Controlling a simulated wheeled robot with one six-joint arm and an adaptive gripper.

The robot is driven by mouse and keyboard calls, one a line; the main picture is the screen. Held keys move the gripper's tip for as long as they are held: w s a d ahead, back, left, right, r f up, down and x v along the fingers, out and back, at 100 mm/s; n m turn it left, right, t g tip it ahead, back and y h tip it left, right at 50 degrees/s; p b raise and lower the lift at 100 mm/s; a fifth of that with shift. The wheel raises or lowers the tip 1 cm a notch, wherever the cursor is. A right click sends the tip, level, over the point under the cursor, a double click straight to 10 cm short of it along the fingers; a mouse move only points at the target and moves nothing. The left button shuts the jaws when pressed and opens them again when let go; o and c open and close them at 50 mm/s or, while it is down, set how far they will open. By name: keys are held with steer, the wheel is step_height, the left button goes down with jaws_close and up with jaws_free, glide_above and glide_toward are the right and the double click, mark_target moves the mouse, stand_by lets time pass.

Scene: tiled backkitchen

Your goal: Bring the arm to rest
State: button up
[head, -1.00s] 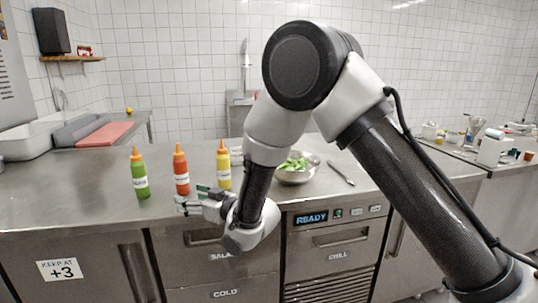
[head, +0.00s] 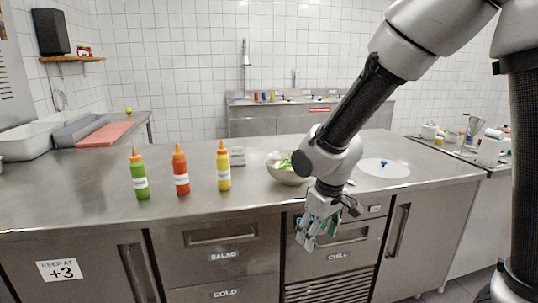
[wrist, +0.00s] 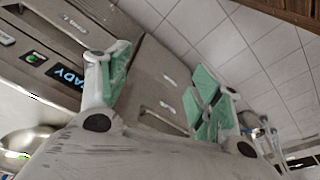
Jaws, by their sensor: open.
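My gripper (head: 318,228) hangs at the lower end of my arm in the head view, in front of the counter's front edge and the chill drawer (head: 338,256). Its green-padded fingers are spread apart in the wrist view (wrist: 160,85), with nothing between them. My arm comes down from the upper right, bent at the elbow. My wrist overlaps the right side of the metal bowl (head: 287,176) with green leaves; I cannot tell the gap between them.
Green (head: 139,175), red (head: 181,172) and yellow (head: 223,168) bottles stand upright on the steel counter (head: 80,205). A white round board (head: 384,168) lies right of the bowl. A red board (head: 104,134) lies at back left. Floor (head: 440,291) shows at lower right.

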steer(key=s+d+r+m+t, duration=0.1)
steer(key=s+d+r+m, duration=0.2)
steer(key=s+d+r, duration=0.5)
steer(key=s+d+r+m+t+h, duration=0.1)
steer(key=s+d+r+m, duration=0.3)
steer(key=d, duration=1.2)
steer(key=s+r, duration=0.4)
steer(key=r, duration=0.1)
steer(key=shift+s+m+t, duration=0.15)
steer(key=shift+m+t, duration=0.15)
